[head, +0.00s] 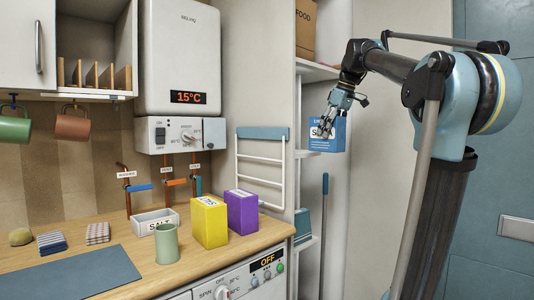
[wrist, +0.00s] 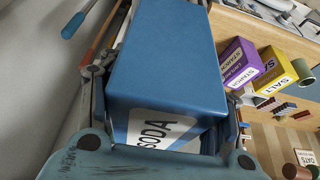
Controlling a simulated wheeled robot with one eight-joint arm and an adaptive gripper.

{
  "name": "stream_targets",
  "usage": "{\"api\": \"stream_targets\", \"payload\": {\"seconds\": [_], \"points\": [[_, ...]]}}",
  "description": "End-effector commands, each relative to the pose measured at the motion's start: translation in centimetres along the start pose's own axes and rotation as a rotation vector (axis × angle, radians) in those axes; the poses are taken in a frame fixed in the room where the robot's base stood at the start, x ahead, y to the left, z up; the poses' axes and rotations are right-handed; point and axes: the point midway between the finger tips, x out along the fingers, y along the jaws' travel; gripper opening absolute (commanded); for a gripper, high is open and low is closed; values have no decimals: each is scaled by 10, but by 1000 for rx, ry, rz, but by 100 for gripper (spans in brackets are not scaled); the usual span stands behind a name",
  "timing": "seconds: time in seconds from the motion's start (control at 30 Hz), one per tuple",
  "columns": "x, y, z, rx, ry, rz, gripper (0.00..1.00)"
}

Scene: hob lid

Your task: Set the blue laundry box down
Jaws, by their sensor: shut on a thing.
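The blue box (head: 340,134) is held up in the air by the tall shelf unit, right of the counter. My gripper (head: 333,113) is at its near side and partly covers its white label. In the wrist view the blue box (wrist: 165,55) fills the middle, and its label reads SODA. The fingers of my gripper (wrist: 165,100) are on both sides of the box, shut on it. The box's underside and what lies directly below it are hidden in the wrist view.
A yellow box (head: 209,222) and a purple box (head: 242,211) stand on the wooden counter (head: 205,262). A towel rack (head: 262,165) hangs behind. Shelf boards (head: 306,153) are close to the held box.

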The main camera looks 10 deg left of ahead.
Motion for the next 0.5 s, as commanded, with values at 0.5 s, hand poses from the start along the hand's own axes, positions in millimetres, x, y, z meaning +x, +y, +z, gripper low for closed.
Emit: {"api": "stream_targets", "payload": {"seconds": [0.5], "points": [[2, 18, -4, 29, 0, 12, 24]]}}
